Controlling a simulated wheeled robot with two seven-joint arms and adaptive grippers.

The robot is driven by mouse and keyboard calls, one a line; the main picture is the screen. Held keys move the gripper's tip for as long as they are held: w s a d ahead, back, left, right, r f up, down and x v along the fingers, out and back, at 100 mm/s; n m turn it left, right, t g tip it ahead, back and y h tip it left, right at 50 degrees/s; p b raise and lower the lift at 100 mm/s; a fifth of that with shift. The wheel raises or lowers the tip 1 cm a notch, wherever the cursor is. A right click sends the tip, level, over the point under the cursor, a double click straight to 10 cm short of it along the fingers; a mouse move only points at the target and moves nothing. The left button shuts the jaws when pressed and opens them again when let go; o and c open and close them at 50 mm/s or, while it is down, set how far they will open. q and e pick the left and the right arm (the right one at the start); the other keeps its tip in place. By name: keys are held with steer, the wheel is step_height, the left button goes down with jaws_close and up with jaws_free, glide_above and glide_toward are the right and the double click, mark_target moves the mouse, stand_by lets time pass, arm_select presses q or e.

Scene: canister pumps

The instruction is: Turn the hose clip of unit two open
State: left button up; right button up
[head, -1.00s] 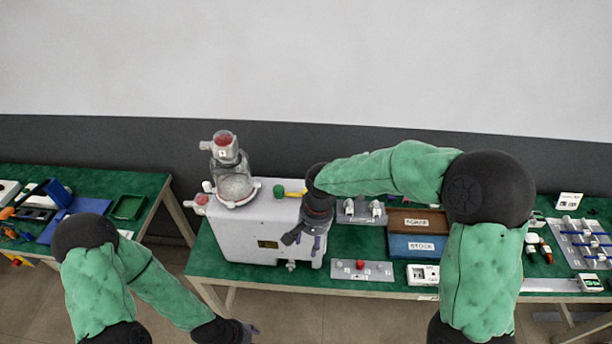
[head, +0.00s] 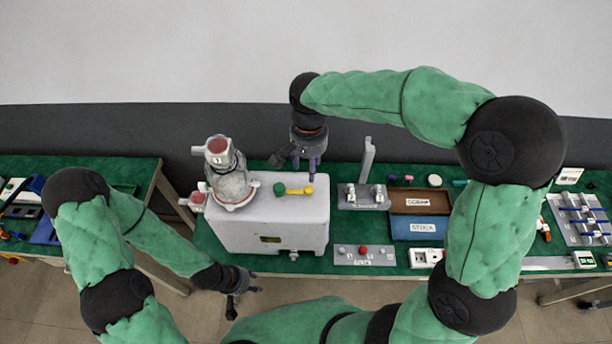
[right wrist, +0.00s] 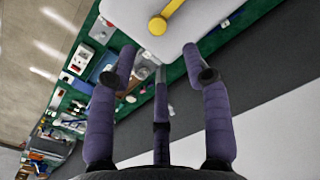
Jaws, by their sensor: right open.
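A large white pump box (head: 270,228) stands on the green bench, with a glass canister (head: 232,187) marked 1 at its left end. A yellow lever (head: 298,190) and a green knob (head: 280,190) are on its top. I cannot tell which part is the hose clip of unit two. My right gripper (head: 305,172) is open and empty, above the box's back right corner. In the right wrist view its spread fingers (right wrist: 160,65) point toward the yellow lever (right wrist: 166,18), apart from it. My left gripper (head: 257,290) hangs in front of the bench; its finger spacing is unclear.
Right of the box are a grey plate (head: 348,204) with two small fittings, a grey upright post (head: 367,160), a brown tray (head: 420,192), a blue tray (head: 415,236) and a button panel (head: 348,259). Another bench stands at the left, beyond a gap.

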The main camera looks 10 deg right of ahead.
mark_target(309, 189)
steer(key=f, duration=1)
steer(key=shift+s, duration=0.2)
jaws_close()
